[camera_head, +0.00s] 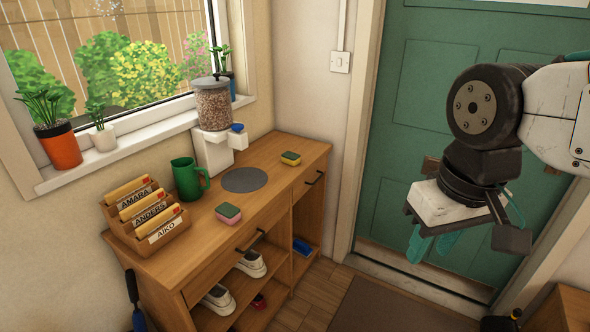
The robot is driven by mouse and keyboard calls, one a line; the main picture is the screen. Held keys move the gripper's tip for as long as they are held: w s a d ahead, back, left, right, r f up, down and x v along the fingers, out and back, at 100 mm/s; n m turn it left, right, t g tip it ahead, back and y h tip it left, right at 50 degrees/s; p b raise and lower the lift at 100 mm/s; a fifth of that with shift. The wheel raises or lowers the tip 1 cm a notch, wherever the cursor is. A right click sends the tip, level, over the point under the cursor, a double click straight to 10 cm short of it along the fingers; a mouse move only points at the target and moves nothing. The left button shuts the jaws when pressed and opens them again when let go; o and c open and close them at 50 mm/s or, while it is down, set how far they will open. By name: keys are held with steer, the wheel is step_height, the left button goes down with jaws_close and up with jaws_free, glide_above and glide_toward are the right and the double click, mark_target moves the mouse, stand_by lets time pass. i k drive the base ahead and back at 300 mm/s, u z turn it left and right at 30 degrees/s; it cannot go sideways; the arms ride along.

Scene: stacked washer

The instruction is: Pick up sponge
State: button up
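Two sponges lie on the wooden cabinet top. One sponge (228,213) is pink with a green top, near the front edge. The other sponge (291,159) is yellow with a dark top, farther back at the right end. My gripper (464,246) hangs at the right in front of the green door, well apart from both sponges. Its teal-lined fingers look spread apart, and nothing shows between them.
The cabinet top (185,258) also holds a letter rack (146,217), a green jug (188,180), a grey round mat (244,180) and a dispenser (213,105). Shoes (218,299) sit on the shelves below. Potted plants (57,145) line the windowsill. Open space lies between cabinet and door (425,75).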

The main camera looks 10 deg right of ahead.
mark_target(289, 157)
steer(key=z, duration=0.6)
steer(key=i, duration=0.6)
steer(key=z, duration=0.6)
steer(key=i, duration=1.3)
steer(key=u, duration=1.05)
steer(key=i, duration=0.45)
steer(key=u, duration=0.5)
